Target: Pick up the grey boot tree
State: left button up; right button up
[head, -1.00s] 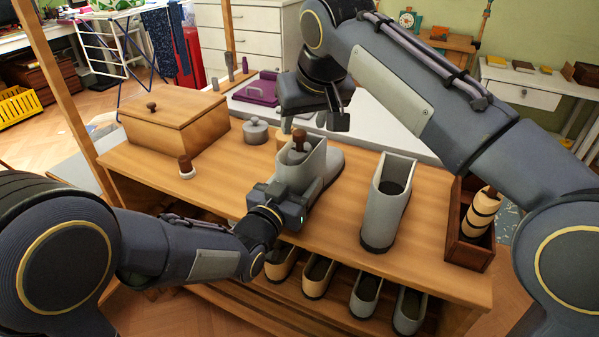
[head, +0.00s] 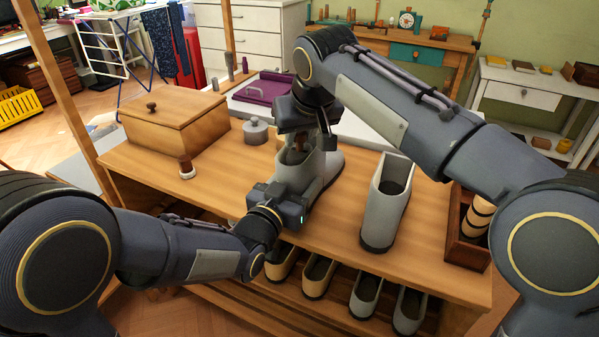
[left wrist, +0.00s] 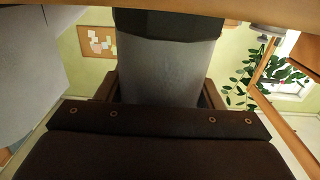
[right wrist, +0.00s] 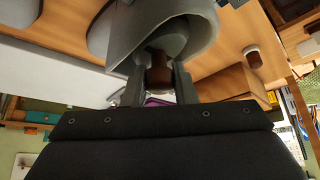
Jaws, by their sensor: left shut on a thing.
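The left grey boot (head: 327,172) stands upright on the table, its top open. My left gripper (head: 287,196) is shut on its shaft; the grey shaft (left wrist: 165,72) fills the space between the fingers in the left wrist view. The boot tree sits inside this boot; its brown knob (right wrist: 160,72) shows at the boot's opening, and its grey body is mostly hidden. My right gripper (right wrist: 160,90) is open, with its fingers on either side of the knob. In the head view the right gripper (head: 305,137) is over the opening and largely covers the knob.
A second grey boot (head: 385,205) stands to the right. A wooden box (head: 468,245) with a banded roll is at the right end. A lidded wooden chest (head: 175,125), a small brown-handled item (head: 187,169) and a grey lidded pot (head: 256,131) are on the left. Shoes sit on the shelf below.

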grip_shut()
jog(key=shift+r, duration=0.1)
notch_tip(320, 180, up, 10)
dwell(0.5)
pick_arm(q)
jog(key=o, duration=1.1)
jog(key=shift+c, duration=0.2)
